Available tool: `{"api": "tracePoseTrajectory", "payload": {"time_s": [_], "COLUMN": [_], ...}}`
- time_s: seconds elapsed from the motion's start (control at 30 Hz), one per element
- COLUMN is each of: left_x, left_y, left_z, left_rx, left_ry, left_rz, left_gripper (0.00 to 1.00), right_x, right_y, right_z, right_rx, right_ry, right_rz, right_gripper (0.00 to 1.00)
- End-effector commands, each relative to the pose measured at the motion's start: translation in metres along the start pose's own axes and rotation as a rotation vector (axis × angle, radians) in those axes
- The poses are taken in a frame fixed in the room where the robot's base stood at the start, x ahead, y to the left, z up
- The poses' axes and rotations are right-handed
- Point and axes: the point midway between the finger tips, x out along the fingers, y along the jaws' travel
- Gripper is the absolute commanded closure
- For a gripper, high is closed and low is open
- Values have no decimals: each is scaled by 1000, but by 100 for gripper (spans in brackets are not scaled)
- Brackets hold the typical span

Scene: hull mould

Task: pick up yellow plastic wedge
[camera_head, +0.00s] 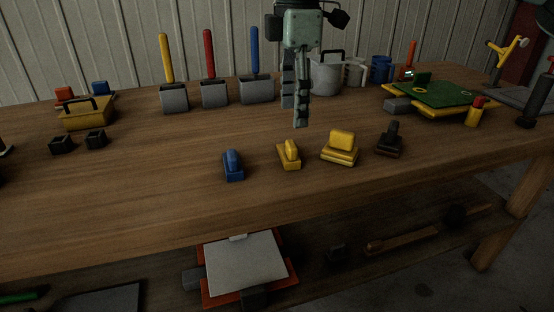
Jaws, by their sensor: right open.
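Two yellow pieces lie near the front of the wooden table (120,190). The narrower yellow piece (289,155) has a slim raised top on a flat base. The wider yellow piece (340,148), with a blocky top, lies just right of it. I cannot tell for sure which one is the plastic wedge. My right gripper (295,112) points down above the table, behind and above the narrower yellow piece. Its fingers are apart with nothing between them, and it touches neither piece. My left gripper is not in view.
A blue piece (232,165) and a black piece (390,139) flank the yellow ones. Behind stand grey blocks with coloured handles (214,95), a grey pot (326,76) and a green-topped yellow mould (435,95). The table's left front is clear.

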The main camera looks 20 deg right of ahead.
Motion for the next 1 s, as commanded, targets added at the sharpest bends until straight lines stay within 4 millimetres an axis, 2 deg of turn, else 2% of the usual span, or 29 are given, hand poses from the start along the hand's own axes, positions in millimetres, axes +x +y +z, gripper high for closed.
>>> {"api": "tracePoseTrajectory", "payload": {"time_s": [0.37,0.63,0.93,1.0], "left_x": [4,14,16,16], "left_y": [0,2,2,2], "left_z": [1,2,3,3], "left_rx": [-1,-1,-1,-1], "left_ry": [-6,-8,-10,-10], "left_rz": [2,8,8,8], "left_gripper": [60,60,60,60], "right_x": [35,73,79,79], "right_y": [2,2,3,3], "right_z": [1,-1,-1,-1], "right_rx": [40,41,40,40], "right_ry": [-8,-7,-6,-6], "right_rz": [-1,-1,1,1], "right_gripper": [41,41,41,50]}}
